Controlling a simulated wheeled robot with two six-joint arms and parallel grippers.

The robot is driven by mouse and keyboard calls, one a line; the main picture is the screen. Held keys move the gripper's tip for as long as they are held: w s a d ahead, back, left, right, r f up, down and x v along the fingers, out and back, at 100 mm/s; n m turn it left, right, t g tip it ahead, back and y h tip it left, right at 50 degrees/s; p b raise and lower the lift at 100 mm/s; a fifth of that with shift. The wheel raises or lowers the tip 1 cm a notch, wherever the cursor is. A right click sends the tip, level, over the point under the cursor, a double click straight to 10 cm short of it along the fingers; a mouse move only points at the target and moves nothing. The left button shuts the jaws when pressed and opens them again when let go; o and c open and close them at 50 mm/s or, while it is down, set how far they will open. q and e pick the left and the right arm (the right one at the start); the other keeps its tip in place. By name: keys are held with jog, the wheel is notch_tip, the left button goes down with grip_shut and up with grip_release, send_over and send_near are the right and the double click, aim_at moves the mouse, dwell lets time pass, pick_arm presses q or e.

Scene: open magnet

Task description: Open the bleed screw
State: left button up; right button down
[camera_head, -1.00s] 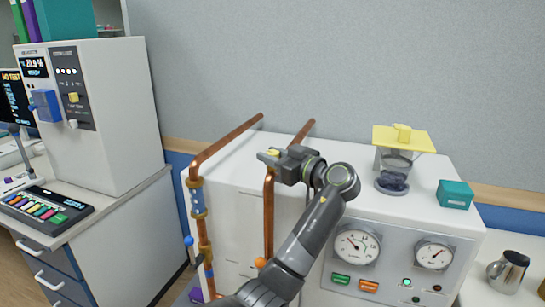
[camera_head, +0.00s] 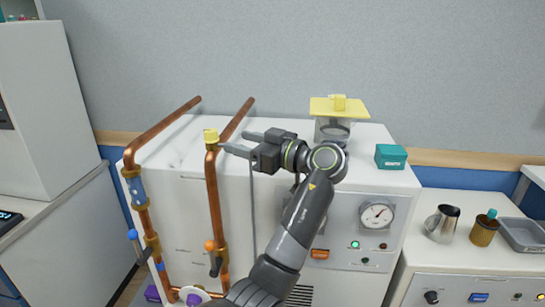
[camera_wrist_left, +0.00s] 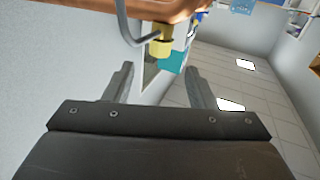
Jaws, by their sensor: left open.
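The bleed screw appears to be the small yellow cap (camera_head: 211,136) on top of the bend of the right copper pipe (camera_head: 214,195). A yellow fitting with the same look shows in the left wrist view (camera_wrist_left: 160,46), just beyond the fingertips, with a curved grey tube beside it. My left gripper (camera_head: 236,141) is open and empty, to the right of the yellow cap, with its fingers pointing left towards it. A gap shows between the fingertips and the cap. It also shows open in the left wrist view (camera_wrist_left: 160,72). My right gripper is not in view.
A second copper pipe (camera_head: 136,195) with a blue-tipped lever stands left. The white cabinet (camera_head: 180,150) carries a yellow-topped device (camera_head: 338,106) and a teal box (camera_head: 391,156). A metal jug (camera_head: 442,224) stands on the right counter. A thin grey tube (camera_head: 253,205) hangs near the gripper.

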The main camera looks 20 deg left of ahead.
pick_arm(q)
jog(key=s+d+b, duration=0.1)
jog(key=d, duration=0.6)
jog(key=shift+d, duration=0.3)
jog(key=shift+s, duration=0.1)
